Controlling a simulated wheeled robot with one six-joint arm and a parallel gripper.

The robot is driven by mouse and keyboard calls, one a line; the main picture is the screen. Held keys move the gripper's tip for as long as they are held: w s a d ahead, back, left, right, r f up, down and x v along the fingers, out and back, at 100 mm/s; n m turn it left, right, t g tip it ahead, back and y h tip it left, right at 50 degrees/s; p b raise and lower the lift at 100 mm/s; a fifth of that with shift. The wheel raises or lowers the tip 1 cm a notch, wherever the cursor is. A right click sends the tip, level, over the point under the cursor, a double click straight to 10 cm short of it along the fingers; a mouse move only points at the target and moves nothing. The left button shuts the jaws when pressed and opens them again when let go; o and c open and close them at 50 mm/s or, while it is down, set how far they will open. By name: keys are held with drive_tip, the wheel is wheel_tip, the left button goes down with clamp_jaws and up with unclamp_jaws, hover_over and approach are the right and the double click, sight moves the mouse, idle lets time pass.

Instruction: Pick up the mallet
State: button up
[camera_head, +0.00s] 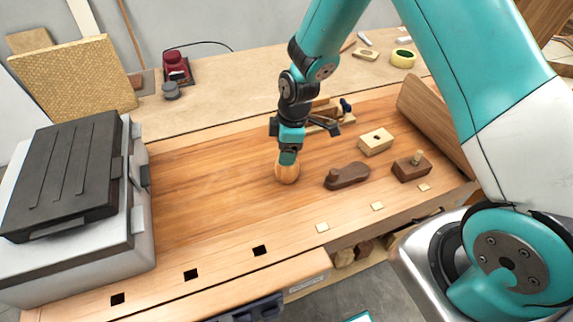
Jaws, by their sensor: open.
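A rounded, light wooden piece (287,173), which looks like the mallet, stands on the workbench (210,180) near the middle of the view. My gripper (289,156) points down directly over it, with the teal and black fingers at its upper part. The fingers are open. They hide the top of the wooden piece, and I cannot tell whether they touch it.
A dark wooden plane (347,176), a pale block with a hole (375,141) and a brown block with a peg (412,167) lie to the right. A grey and black machine (75,190) stands at left. The bench between is clear.

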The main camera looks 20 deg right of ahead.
clamp_jaws()
idle(0.3)
wheel_tip(320, 180, up, 20)
drive_tip(key=b, duration=0.4)
